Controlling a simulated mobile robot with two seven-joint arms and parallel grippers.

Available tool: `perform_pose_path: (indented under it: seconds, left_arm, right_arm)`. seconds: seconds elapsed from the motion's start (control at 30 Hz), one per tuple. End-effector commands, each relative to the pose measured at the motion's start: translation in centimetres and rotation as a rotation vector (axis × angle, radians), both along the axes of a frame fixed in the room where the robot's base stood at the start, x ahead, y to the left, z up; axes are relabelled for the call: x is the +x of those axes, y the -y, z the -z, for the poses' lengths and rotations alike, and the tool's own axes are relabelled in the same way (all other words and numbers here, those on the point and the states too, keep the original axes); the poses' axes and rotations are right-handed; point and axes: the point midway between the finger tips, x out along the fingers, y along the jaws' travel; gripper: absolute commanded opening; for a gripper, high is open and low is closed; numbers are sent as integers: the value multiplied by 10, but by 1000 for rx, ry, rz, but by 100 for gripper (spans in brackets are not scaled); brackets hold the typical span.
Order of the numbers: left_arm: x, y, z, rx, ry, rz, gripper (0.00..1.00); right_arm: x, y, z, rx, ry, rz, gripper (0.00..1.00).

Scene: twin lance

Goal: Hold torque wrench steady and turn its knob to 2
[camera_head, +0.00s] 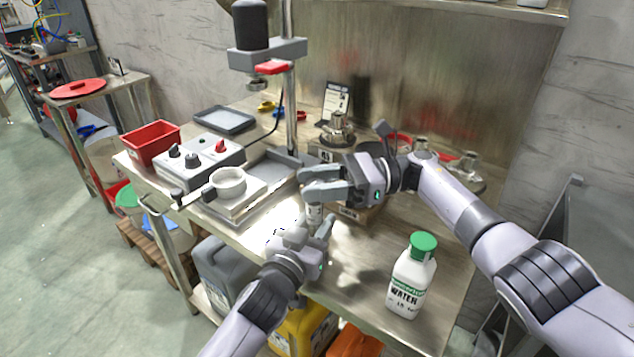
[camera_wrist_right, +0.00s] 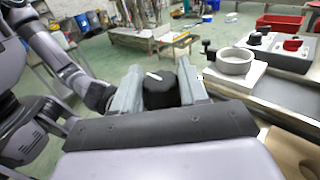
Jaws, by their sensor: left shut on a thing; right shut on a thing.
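The torque wrench (camera_head: 314,213) is a short pale upright piece between my two grippers in the head view, mostly hidden by their fingers. Its black knob (camera_wrist_right: 159,93) with a white pointer line shows in the right wrist view, between the two grey fingers. My right gripper (camera_head: 307,183) reaches in from the right and is shut on the knob; its fingers also show in the right wrist view (camera_wrist_right: 160,80). My left gripper (camera_head: 312,230) is just below and is shut on the wrench body. No scale number is readable on the knob.
A white water bottle (camera_head: 413,275) with a green cap stands on the table's front right. To the left are a ring-topped fixture (camera_head: 228,183), a control box (camera_head: 198,160) and a red bin (camera_head: 151,143). A press column (camera_head: 290,90) rises behind. Metal parts (camera_head: 338,128) stand beyond the right gripper.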

Motion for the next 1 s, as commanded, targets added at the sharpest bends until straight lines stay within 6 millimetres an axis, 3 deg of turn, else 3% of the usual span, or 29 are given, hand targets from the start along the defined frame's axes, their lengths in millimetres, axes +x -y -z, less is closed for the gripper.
perform_pose_path:
  seconds: [0.67,0.7,0.73,1.0]
  left_arm:
    - [-2,3,-1,-3,3,7,0]
    - [-2,3,-1,-3,3,7,0]
    - [-2,3,-1,-3,3,6,0]
    - [-1,2,-1,-3,2,4,0]
  right_arm:
    - [0,2,3,-5,-6,-14,13]
    - [0,2,3,-4,-6,-15,56]
    - [0,2,3,-4,-6,-15,64]
    - [0,1,1,-1,-4,-18,64]
